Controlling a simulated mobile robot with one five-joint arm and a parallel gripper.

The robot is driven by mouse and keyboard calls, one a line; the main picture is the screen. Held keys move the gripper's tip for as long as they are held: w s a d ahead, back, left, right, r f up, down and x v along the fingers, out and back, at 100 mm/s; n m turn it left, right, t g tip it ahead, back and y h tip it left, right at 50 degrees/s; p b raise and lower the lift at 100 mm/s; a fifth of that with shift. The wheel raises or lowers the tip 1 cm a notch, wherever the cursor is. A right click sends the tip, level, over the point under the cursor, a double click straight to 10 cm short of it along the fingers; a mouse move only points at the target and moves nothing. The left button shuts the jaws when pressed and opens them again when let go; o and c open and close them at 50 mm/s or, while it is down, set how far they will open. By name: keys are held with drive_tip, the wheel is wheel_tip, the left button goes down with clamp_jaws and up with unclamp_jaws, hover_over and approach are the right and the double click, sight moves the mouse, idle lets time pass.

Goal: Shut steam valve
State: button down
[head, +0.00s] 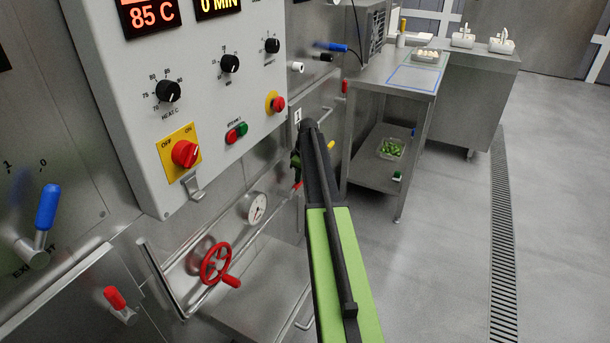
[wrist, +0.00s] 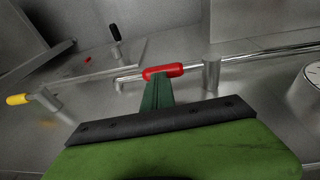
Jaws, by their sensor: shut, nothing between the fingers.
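A red lever handle (wrist: 163,71) sits on a thin steel pipe in the wrist view. A bit of red at the same pipe (head: 298,185) shows in the head view beside my arm. My gripper (wrist: 157,84) is shut and empty, its green fingers right at the red handle; whether they touch it I cannot tell. In the head view my gripper (head: 296,160) is mostly hidden by my arm. A red handwheel (head: 216,263) is on the lower pipe, left of a round gauge (head: 257,208). No label shows which one is the steam valve.
A grey control box (head: 200,90) with dials and a red switch overhangs the pipes. A yellow handle (wrist: 17,99) and a black handle (wrist: 115,32) are near the gripper. A blue lever (head: 47,207) is far left. A steel table (head: 360,160) stands behind; floor at right is clear.

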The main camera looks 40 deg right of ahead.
drive_tip(key=d+p+v, duration=0.1)
drive_tip(key=p+v, duration=1.2)
drive_tip(key=v, duration=0.1)
drive_tip(key=shift+d, duration=0.35)
drive_tip(key=shift+f, duration=0.15)
